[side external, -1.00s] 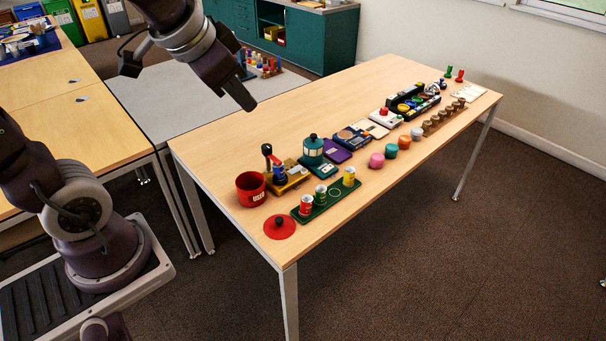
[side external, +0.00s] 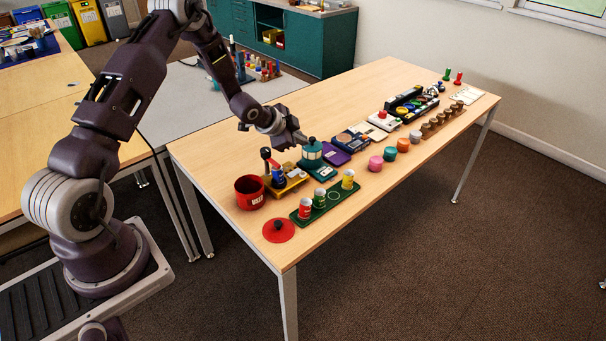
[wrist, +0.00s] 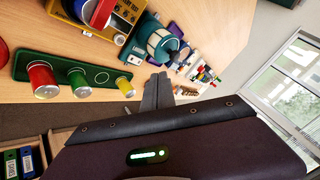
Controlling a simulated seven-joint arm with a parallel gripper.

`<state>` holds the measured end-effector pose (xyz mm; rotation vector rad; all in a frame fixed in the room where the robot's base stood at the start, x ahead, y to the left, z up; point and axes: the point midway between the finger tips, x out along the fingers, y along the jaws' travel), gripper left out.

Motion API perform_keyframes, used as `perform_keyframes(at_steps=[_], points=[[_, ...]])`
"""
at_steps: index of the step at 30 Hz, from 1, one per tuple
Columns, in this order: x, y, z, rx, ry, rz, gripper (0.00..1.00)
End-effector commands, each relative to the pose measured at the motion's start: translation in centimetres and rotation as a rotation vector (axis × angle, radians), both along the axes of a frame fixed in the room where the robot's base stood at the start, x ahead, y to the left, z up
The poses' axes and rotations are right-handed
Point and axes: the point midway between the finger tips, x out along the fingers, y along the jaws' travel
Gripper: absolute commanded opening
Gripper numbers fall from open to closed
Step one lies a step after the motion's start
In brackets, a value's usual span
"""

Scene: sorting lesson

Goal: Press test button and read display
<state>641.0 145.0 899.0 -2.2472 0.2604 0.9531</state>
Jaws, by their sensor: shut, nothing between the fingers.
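My gripper (side external: 302,139) is shut and empty, just above and behind the teal cylinder device (side external: 312,156) in the side view. In the wrist view its grey fingers (wrist: 157,92) stand beside that device (wrist: 160,40); I cannot tell whether they touch. A small teal panel (side external: 323,173) lies in front of the cylinder. Left of it is a yellow tester (side external: 290,184), whose printed face (wrist: 182,3) shows at the top of the wrist view, partly cut off. No display reading is legible. A white box with a red button (side external: 384,117) stands farther along the table.
A red pot (side external: 250,192), a red lid (side external: 279,230) and a green tray (side external: 306,216) with red, green and yellow cans are at the near end. Pink, teal and orange pots (side external: 403,145) line the right side. The front right tabletop is clear.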

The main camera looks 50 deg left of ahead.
Motion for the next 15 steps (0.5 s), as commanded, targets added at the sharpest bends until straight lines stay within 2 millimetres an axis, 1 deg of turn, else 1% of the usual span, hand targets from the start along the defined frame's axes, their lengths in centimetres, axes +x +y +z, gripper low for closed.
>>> perform_keyframes(at_steps=[2, 11, 14, 15], points=[[0.0, 0.0, -0.4, -0.001, -0.001, -0.005, 0.0], [0.0, 0.0, -0.5, -0.001, -0.001, -0.005, 0.0], [0.0, 0.0, -1.1, -0.002, -0.002, -0.004, 0.0], [0.0, 0.0, -1.6, -0.002, 0.0, -0.004, 0.0]])
